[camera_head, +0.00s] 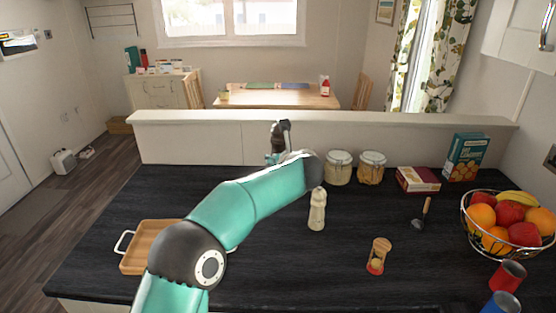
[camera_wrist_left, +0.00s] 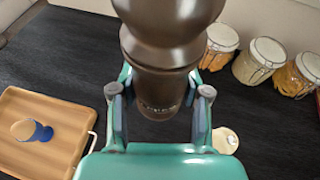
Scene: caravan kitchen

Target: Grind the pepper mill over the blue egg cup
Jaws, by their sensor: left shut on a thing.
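The pepper mill (camera_head: 281,133) is dark brown and upright above the counter at the back. My left gripper (camera_head: 276,157) is shut on it. In the left wrist view the mill (camera_wrist_left: 165,60) fills the upper middle, between the two fingers of the gripper (camera_wrist_left: 159,92). The blue egg cup (camera_wrist_left: 43,133) stands on the wooden tray (camera_wrist_left: 62,105), left of the mill in that view, with a tan round top that may be an egg. In the head view my arm hides the egg cup and part of the tray (camera_head: 135,262). My right gripper is not in view.
A cream mill (camera_head: 317,210) stands right of my arm, near two jars (camera_head: 339,168) and an hourglass (camera_head: 378,257). A fruit basket (camera_head: 468,243), a red cup (camera_head: 508,276) and a blue cup (camera_head: 502,303) are at the right. A raised ledge (camera_head: 420,122) runs behind.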

